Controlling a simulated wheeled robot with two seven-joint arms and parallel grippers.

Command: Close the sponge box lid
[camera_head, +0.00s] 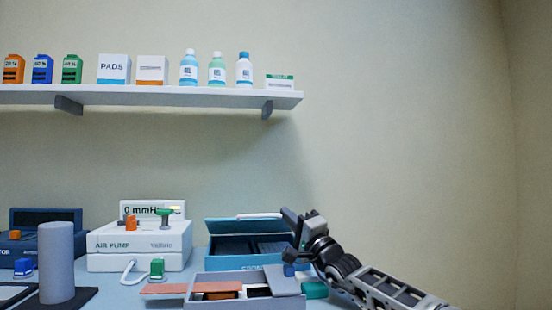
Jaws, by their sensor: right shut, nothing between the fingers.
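The sponge box (222,263) is a blue box on the table, with dark compartments inside and lettering on its front that is partly hidden. Its teal lid (228,227) stands raised at the back, so the box is open. A pale strip shows along the lid's top edge. My right gripper (291,222) is at the right end of the lid, its dark fingers shut and empty. I cannot tell whether they touch the lid. My right arm comes in from the lower right and covers the box's right end. My left gripper is out of view.
A grey open case (205,303) with a reddish flap stands in front of the sponge box. A shelf (190,97) with bottles and cartons hangs above.

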